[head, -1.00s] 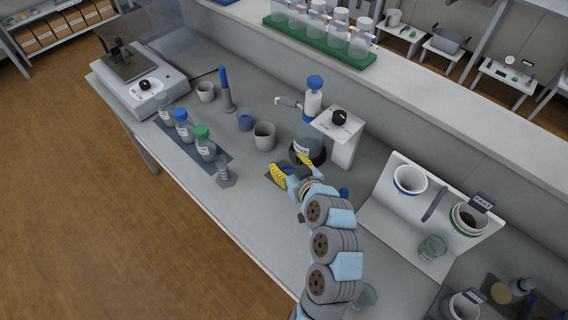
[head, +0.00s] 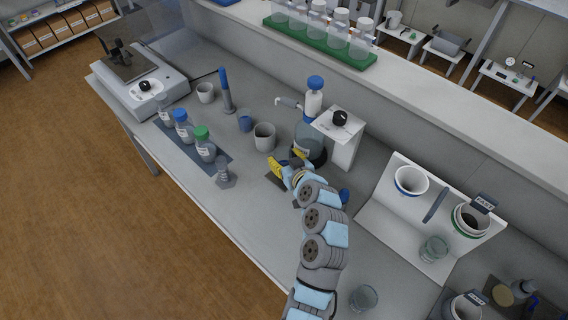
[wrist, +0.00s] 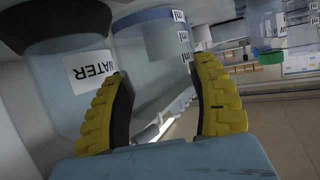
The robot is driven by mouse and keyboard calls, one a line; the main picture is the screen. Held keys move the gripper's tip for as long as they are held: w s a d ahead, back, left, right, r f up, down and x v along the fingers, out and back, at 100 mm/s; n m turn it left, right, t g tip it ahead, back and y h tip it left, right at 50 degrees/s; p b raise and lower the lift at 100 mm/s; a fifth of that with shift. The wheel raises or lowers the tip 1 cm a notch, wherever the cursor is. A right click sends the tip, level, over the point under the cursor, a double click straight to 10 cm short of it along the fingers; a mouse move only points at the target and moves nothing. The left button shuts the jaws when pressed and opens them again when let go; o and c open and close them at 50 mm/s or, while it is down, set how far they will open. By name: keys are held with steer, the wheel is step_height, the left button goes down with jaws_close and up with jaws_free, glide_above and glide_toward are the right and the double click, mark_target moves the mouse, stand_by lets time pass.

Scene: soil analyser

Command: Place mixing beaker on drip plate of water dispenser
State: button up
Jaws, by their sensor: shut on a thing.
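My gripper (head: 285,164) is on the counter beside the water dispenser bottle (head: 308,128), on its near side. In the wrist view its yellow fingers (wrist: 163,108) are shut on a clear vessel (wrist: 150,65) with a blue band and "ml" marks, apparently the mixing beaker. The head view hides this vessel. The bottle's WATER label (wrist: 92,68) shows close by, left of the vessel in the wrist view. The dispenser has a blue cap and a spout (head: 287,102) pointing left. I cannot make out the drip plate clearly.
Capped bottles (head: 204,146) and a grey weight-shaped item (head: 224,174) stand further left.

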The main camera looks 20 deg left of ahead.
steer(key=shift+f, duration=1.55)
steer(key=shift+f+b, duration=0.2)
steer(key=shift+b, duration=0.15)
steer(key=o, duration=1.3)
steer(key=shift+c, duration=0.2)
steer(key=shift+r, duration=0.1)
steer(key=shift+r+p, duration=0.15)
steer(key=shift+p, duration=0.15)
steer(key=v, duration=1.2)
